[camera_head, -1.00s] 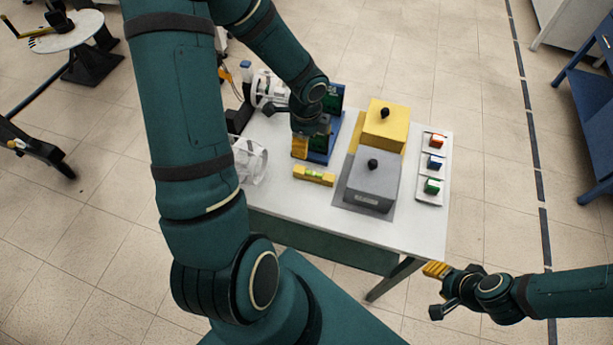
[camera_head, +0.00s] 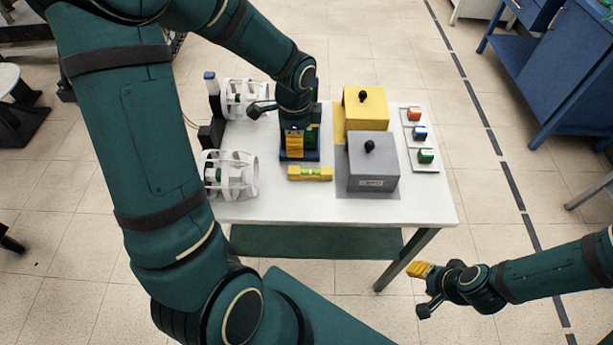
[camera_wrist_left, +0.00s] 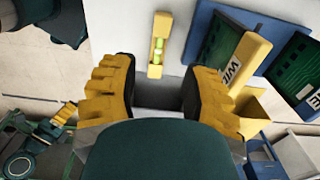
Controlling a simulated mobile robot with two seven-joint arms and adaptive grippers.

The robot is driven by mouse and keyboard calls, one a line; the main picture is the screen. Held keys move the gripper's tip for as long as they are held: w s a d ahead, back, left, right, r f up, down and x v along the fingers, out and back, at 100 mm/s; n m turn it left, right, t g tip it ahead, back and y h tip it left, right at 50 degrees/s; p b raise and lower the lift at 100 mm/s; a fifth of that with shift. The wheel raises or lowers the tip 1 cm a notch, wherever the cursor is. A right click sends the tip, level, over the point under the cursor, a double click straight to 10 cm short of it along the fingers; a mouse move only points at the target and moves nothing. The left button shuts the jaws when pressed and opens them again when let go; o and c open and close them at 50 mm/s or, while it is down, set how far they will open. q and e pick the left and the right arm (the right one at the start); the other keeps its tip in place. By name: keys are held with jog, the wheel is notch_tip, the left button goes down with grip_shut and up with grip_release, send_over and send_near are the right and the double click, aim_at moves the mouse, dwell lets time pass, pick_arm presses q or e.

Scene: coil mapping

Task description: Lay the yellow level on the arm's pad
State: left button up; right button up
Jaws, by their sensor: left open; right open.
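The yellow level (camera_head: 310,174), with a green vial, lies flat on the white table (camera_head: 300,208), left of the grey box. It also shows in the left wrist view (camera_wrist_left: 156,60), beyond my fingertips. My left gripper (camera_head: 294,141) is just behind and above the level. Its yellow fingers (camera_wrist_left: 158,95) are spread with nothing between them. My right gripper (camera_head: 420,270) is open and empty, low off the table's front right corner. A white round top (camera_head: 8,78) on a black stand is cut off at the left edge; I cannot tell which thing is the arm's pad.
A yellow box (camera_head: 365,108) and a grey box (camera_head: 373,163), both with black knobs, stand right of the level. A white tray (camera_head: 420,143) holds three coloured blocks. White ring cages (camera_head: 231,175) stand on the left. A blue stand (camera_wrist_left: 225,38) with green panels is near my left gripper.

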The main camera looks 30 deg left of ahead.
pick_arm(q)
jog(key=b, duration=0.1)
send_over(299, 170)
notch_tip(299, 170, down, 7)
jog(key=shift+s+a+f, duration=0.1)
jog(key=shift+f, duration=0.1)
jog(key=shift+f+b, duration=0.75)
jog(key=shift+f, duration=2.35)
jog(key=shift+c, duration=0.3)
grip_shut()
